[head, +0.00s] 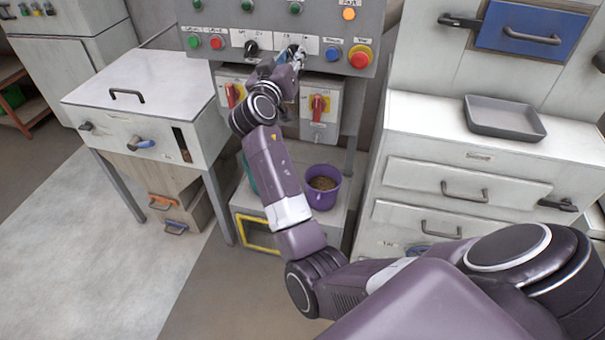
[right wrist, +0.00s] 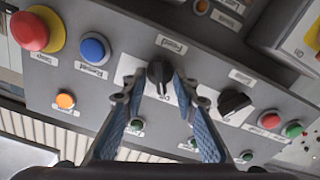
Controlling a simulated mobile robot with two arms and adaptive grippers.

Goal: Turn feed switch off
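The switch panel (head: 215,15) stands at the back centre. A black rotary knob (right wrist: 160,74), which I take to be the feed switch, sits on a white plate with a small label (right wrist: 171,44), too blurred to read surely. My right gripper (right wrist: 160,80) reaches up to it. Its two blue-padded fingers stand apart, one on each side of the knob, with narrow gaps showing. In the head view the right gripper (head: 294,55) covers most of this knob. My left gripper is not in view.
A second black knob (right wrist: 235,103) is beside it on the panel. A blue button (right wrist: 95,48) and a red stop button (right wrist: 30,32) are on the other side. Red-handled switches (head: 318,104) hang below the panel. A purple bucket (head: 322,187) stands underneath.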

